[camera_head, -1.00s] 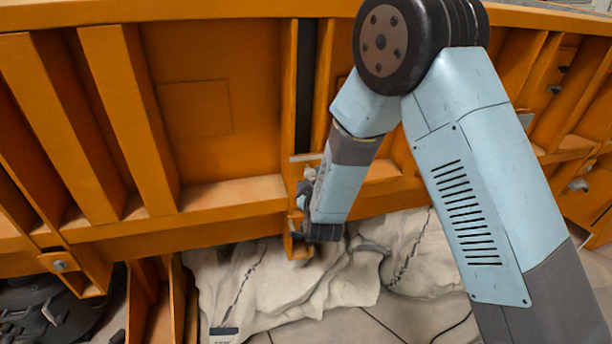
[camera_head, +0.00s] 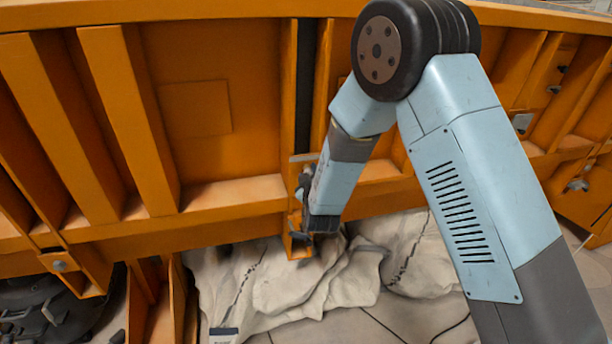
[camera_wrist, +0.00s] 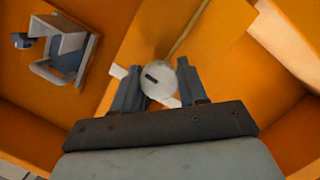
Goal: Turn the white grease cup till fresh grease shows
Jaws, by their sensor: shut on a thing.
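The white grease cup (camera_wrist: 158,80) sits against the orange frame in the wrist view, with a short dark slot on its round face and pale tabs sticking out at its edge. My gripper (camera_wrist: 160,90) is shut on the cup, one finger on each side of it. In the head view my gripper (camera_head: 300,215) is at the lower edge of the orange beam, and my arm hides the cup there. I cannot make out any grease.
A grey metal bracket (camera_wrist: 68,52) is fixed to the orange steel left of the cup. Orange ribs (camera_head: 125,110) stand along the frame. Pale cloth sacks (camera_head: 270,285) lie on the tiled floor below. A black tracked part (camera_head: 40,310) is at the lower left.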

